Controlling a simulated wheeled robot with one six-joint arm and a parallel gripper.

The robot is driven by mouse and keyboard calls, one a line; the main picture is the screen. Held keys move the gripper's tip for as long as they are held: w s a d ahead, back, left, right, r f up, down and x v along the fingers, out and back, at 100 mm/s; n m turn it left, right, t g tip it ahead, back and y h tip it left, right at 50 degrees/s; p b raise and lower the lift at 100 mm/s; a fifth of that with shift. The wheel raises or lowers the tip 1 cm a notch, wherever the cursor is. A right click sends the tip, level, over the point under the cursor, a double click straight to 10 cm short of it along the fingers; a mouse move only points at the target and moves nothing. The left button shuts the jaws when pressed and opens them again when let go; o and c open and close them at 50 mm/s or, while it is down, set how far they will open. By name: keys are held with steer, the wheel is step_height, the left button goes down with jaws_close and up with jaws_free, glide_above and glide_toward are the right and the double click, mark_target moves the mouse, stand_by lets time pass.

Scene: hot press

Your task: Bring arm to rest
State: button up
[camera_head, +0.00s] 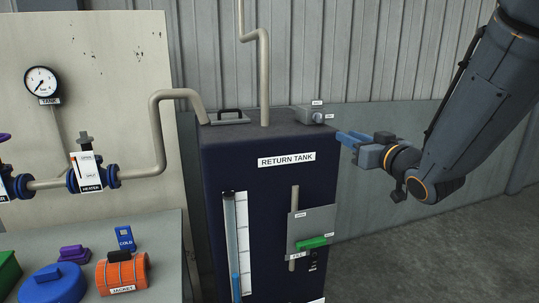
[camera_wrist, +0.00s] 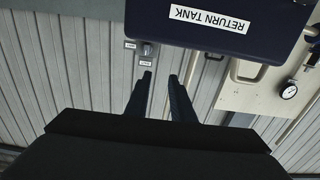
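My gripper (camera_head: 347,137) is at the right of the dark blue return tank (camera_head: 262,200), its blue fingers pointing left near the tank's upper right edge. My dark grey arm reaches in from the upper right. In the wrist view the two dark fingers of my gripper (camera_wrist: 160,78) stand apart with nothing between them, so it is open and empty. The wrist view is turned over, with the return tank (camera_wrist: 210,45) at the top. A small grey switch box with a knob (camera_head: 317,117) sits on the tank's top right corner, close to the fingertips.
The tank front has a level tube (camera_head: 231,245) and a panel with a green handle (camera_head: 312,242). At left are a gauge (camera_head: 40,82), pipes, and a bench with a blue lidded item (camera_head: 53,284) and an orange jacket (camera_head: 122,274). Floor at right is clear.

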steer(key=s+d+f+m+g+h, duration=0.1)
steer(key=s+f+m+g+h, duration=0.2)
steer(key=f, duration=0.5)
steer(key=s+d+f+g+h, duration=0.1)
steer(key=s+f+g+h, duration=0.2)
steer(key=f, duration=0.5)
steer(key=s+a+f+g, duration=0.2)
steer(key=s+f+g, duration=0.3)
steer(key=s, duration=0.5)
steer(key=s+a+f+g, duration=0.1)
steer(key=s+f+g, duration=0.3)
steer(key=s, duration=0.6)
steer(key=shift+s+a+f+m+g, duration=0.2)
steer(key=shift+a+f+m+g, duration=0.2)
steer(key=shift+g, duration=0.2)
